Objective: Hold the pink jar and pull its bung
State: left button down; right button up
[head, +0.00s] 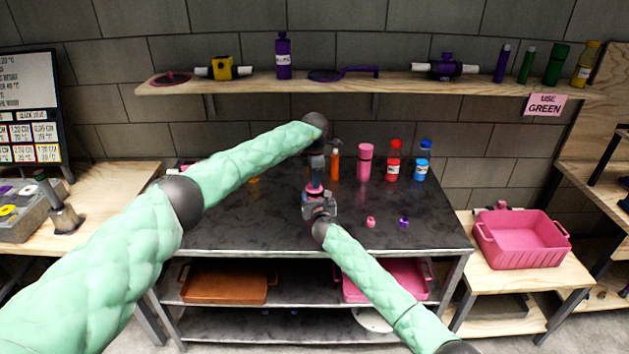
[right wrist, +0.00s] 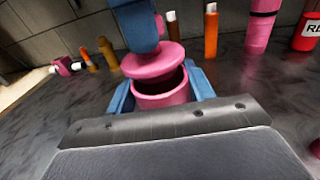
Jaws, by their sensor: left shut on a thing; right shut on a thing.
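The pink jar (right wrist: 163,99) stands between the blue fingers of my right gripper (right wrist: 162,88), which is shut on it. The jar's dark mouth shows on the right side. The pink bung (right wrist: 150,62) is a wide disc just above the mouth, tilted and apart from the rim at the right; I cannot tell whether its left edge touches. My left gripper (head: 316,172) comes from above and is shut on the bung; its blue finger also shows in the right wrist view (right wrist: 135,22). In the head view my grippers hide most of the jar and bung.
Orange (head: 335,164), pink (head: 364,163), red (head: 393,162) and blue (head: 422,162) bottles stand behind on the dark table (head: 430,228). Small pink (head: 371,222) and purple (head: 404,222) pieces lie to the right. A pink crate (head: 522,246) stands on the right bench.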

pick_arm(q)
jog(key=shift+r, duration=0.15)
jog(key=shift+r, duration=2)
pick_arm(e)
jog(key=o, duration=1.5)
jog(key=shift+c, duration=0.2)
jog(key=shift+s, duration=0.1)
